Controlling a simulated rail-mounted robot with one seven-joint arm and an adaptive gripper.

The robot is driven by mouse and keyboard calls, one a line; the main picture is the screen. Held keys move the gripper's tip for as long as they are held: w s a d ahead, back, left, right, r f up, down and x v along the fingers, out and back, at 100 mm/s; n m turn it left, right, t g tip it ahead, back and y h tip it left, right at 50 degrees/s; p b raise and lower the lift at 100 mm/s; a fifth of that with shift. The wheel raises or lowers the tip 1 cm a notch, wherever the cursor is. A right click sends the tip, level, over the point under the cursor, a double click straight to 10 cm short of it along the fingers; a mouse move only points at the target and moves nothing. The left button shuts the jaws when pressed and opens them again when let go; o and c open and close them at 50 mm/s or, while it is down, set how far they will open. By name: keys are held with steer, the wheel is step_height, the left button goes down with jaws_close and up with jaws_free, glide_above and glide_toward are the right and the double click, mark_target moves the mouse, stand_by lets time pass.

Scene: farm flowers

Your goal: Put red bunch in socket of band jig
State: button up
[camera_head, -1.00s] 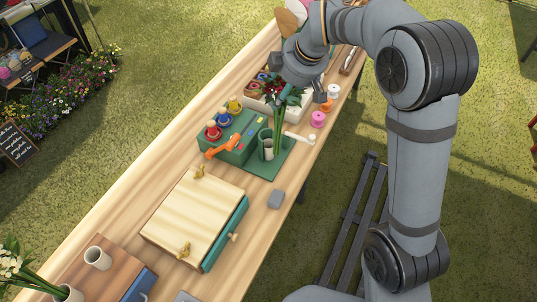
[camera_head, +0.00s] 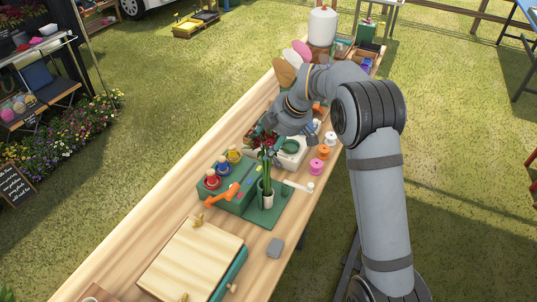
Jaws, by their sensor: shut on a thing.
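The red bunch (camera_head: 266,137) has dark red blooms, green leaves and long green stems, and it hangs roughly upright, stems down. My gripper (camera_head: 277,133) is shut on it near the blooms; its fingertips are largely hidden by leaves and my wrist. The band jig (camera_head: 272,217) is a green base with an upright socket (camera_head: 268,198) and a white handle at its right. The lower stems line up with the socket's mouth in this view. I cannot tell whether the stem ends are inside it or just above or in front.
A green block (camera_head: 228,199) with red, blue and yellow knobs and an orange lever stands left of the jig. Pink, orange and white spools (camera_head: 316,166) line the right edge.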

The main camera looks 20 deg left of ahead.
mark_target(269, 162)
steer(key=shift+f+p, duration=0.35)
steer(key=shift+f, duration=1.55)
steer(key=shift+d+f, duration=0.1)
steer(key=o, duration=1.6)
steer(key=shift+r, duration=0.25)
steer(key=shift+d+r, duration=0.15)
steer(key=shift+r, duration=0.15)
steer(key=b+v, duration=0.2)
steer(key=v, duration=0.9)
